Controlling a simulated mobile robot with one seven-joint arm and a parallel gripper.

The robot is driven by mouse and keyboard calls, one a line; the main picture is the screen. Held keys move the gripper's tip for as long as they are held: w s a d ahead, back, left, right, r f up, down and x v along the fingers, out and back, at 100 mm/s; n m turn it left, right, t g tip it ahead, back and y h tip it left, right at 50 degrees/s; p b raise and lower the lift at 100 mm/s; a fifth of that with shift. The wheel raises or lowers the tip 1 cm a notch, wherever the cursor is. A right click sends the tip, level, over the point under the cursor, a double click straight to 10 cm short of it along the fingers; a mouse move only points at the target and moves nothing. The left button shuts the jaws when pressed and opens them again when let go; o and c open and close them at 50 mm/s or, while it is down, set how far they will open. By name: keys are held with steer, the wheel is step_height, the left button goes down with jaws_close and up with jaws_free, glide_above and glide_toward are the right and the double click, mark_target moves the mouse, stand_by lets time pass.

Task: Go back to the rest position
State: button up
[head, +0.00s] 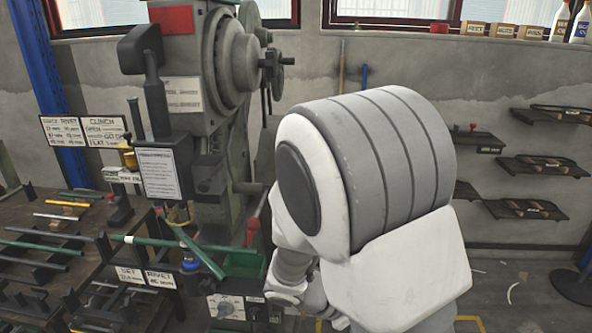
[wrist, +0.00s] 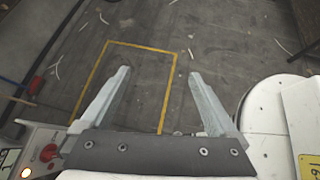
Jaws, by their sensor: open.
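My gripper (wrist: 158,100) shows in the wrist view with its two pale fingers spread apart. Nothing is between them, and the floor (wrist: 180,40) with a yellow taped outline lies below. In the head view my white and grey arm fills the middle right and hides the gripper. The grey-green rivet press (head: 190,70) stands just left of my arm. A control panel with a red button (wrist: 48,152) is at the lower left of the wrist view, close to the left finger.
A dark bench (head: 30,268) with green and metal rods stands at the left. A green rod (head: 180,243) reaches from it to the press. Wall shelves (head: 540,168) hang at the right. Open floor (head: 500,285) lies at the lower right.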

steer(key=s+a+r+m+t+y, duration=0.1)
steer(key=s+r+m+t+y, duration=0.1)
steer(key=s+r+m+y, duration=0.3)
steer(key=s+a+r+m+t+y+p, duration=0.1)
steer(key=s+r+m+y, duration=0.4)
steer(key=r+m, duration=0.8)
steer(key=shift+s+a+r+t+y, duration=0.25)
steer(key=shift+s+r+t+y, duration=0.15)
steer(key=shift+s+t, duration=0.3)
